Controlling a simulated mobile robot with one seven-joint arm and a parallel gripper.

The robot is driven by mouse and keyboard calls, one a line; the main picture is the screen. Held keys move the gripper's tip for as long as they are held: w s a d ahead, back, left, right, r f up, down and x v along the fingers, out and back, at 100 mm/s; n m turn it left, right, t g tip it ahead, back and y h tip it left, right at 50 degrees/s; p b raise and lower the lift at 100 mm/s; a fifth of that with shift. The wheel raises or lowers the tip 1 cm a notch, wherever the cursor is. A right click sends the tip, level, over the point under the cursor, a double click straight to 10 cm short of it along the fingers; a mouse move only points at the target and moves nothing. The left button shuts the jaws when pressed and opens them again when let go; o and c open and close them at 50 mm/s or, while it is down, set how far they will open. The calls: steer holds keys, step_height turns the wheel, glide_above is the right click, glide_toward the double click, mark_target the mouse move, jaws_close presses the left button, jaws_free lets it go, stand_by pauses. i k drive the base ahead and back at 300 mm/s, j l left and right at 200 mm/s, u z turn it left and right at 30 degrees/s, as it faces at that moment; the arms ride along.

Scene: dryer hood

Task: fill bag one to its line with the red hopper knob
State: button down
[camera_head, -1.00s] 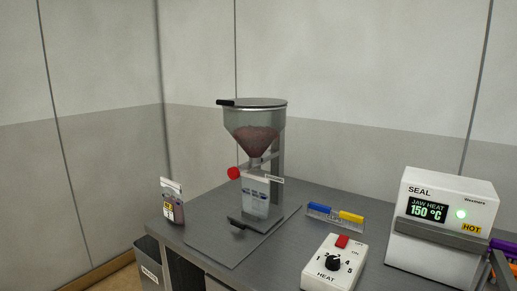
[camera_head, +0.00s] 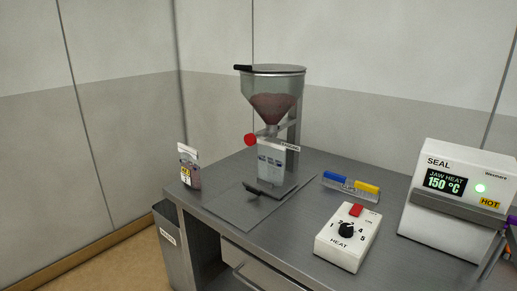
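The clear hopper (camera_head: 272,86) stands on a stand at the back of the bench, with reddish-brown grains (camera_head: 273,106) in its cone. The round red knob (camera_head: 250,140) is at the left of the hopper's outlet. A pale pouch (camera_head: 271,163) hangs or stands under the outlet; its number and fill line are too small to read, and I cannot tell its fill level. Another pouch (camera_head: 189,168) with a yellow label and dark contents stands upright at the bench's left corner. I cannot tell which is bag one. My gripper is not in view.
A white heat control box (camera_head: 346,238) with a black dial and red switch sits in front. A blue and yellow clip holder (camera_head: 350,188) lies behind it. The hot sealer (camera_head: 460,203) reads 150 °C at right. A bin (camera_head: 172,247) stands left of the bench. Purple and orange items show at the right edge.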

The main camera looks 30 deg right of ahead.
mark_target(250, 139)
steer(key=i+j+z, duration=0.15)
steer(key=z, duration=0.25)
steer(key=i+j+z, duration=0.2)
steer(key=z, duration=0.15)
steer(key=i+j+z, duration=0.15)
steer(key=j+z, duration=0.25)
